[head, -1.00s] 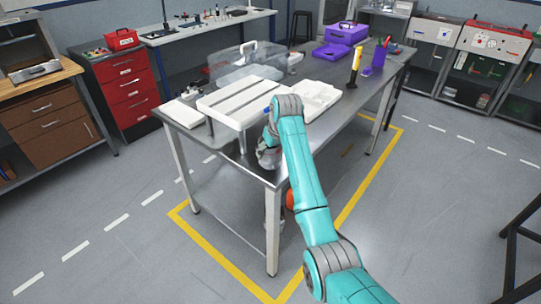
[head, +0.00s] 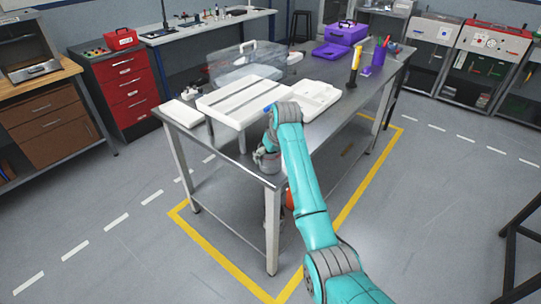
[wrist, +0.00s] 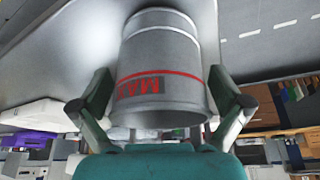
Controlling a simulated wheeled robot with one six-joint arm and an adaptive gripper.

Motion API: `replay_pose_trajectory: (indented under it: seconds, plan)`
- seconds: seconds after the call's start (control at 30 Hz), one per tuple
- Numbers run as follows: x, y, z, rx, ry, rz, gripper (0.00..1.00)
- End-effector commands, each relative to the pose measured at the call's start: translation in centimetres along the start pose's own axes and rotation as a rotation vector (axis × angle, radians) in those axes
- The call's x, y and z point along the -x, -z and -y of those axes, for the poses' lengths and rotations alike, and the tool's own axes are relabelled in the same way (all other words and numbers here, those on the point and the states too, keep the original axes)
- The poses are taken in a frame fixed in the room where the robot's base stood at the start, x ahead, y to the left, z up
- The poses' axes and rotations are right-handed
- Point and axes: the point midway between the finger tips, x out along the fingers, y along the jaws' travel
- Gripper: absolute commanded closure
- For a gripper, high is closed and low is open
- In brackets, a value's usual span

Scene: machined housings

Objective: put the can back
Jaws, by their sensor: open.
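My gripper (wrist: 161,84) is open, with one finger on each side of the can. I cannot tell whether either finger touches it. In the head view my gripper (head: 266,158) is low over the near corner of the steel table (head: 330,128). There the can is hard to tell apart from the grey gripper parts.
A white slotted stand (head: 243,100) and a white tray (head: 308,97) stand close behind my gripper. A clear box (head: 240,65), a purple toolbox (head: 345,33), a yellow-handled tool (head: 356,62) and a purple cup (head: 379,56) are farther back. Bare tabletop lies to the right.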

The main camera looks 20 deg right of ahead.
Motion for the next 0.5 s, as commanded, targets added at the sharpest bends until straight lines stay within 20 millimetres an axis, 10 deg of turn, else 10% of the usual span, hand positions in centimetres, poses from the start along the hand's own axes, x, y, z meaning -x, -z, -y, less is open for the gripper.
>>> replay_pose_trajectory:
  seconds: [0.5]
  plan:
    - [8.0,0.2,0.0,0.0,-0.001,-0.005,0.0]
